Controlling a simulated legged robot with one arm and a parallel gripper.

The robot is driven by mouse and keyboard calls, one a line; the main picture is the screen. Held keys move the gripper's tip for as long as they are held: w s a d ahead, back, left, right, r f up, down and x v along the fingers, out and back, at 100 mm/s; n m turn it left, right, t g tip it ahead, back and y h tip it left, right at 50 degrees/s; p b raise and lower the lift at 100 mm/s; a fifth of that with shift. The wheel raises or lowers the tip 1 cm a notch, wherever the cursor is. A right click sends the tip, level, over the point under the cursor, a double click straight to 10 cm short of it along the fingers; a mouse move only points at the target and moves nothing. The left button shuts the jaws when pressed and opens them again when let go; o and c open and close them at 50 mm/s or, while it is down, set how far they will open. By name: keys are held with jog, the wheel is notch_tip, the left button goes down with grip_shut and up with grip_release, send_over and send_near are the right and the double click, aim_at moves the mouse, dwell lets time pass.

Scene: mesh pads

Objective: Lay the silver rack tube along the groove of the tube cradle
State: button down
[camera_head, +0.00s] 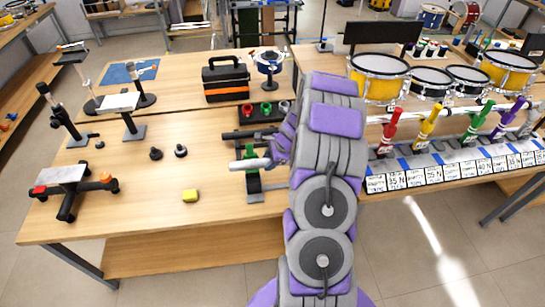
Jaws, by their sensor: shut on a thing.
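The silver tube (248,164) lies roughly level, its rounded left end pointing left. My gripper (277,153) is shut on the right part of the tube, and the arm hides that end. Behind and below the tube is a stand with green parts (253,183) and a grey base, which looks like the tube cradle. The tube crosses in front of the green parts. Its groove is not clear, and I cannot tell whether the tube touches it or is held above it.
A black block with coloured rings (264,110) stands just behind. Coloured-handled tools (427,125) and drums (380,78) stand right of my arm.

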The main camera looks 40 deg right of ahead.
jog(key=shift+f, duration=0.9)
jog(key=f, duration=0.2)
jog(key=d+f+b, duration=0.1)
jog(key=f, duration=0.2)
jog(key=d+f+b, duration=0.1)
jog(key=f, duration=0.2)
jog(key=shift+d+f, duration=0.15)
jog(key=shift+w+a, duration=0.1)
jog(key=shift+a, duration=0.55)
jog(key=c, duration=1)
grip_release()
jog(key=o, duration=0.4)
jog(key=shift+d+f, duration=0.1)
jog(key=shift+d, duration=0.4)
jog(key=shift+a, duration=0.2)
jog(key=shift+s+r, duration=0.2)
jog(key=shift+r, duration=0.25)
jog(key=p+v, duration=0.1)
jog(key=v, duration=1)
jog(key=p+v, duration=0.1)
jog(key=v, duration=0.4)
jog(key=shift+d+r+p, duration=0.2)
jog(key=shift+d+p, duration=0.1)
jog(key=shift+d, duration=0.05)
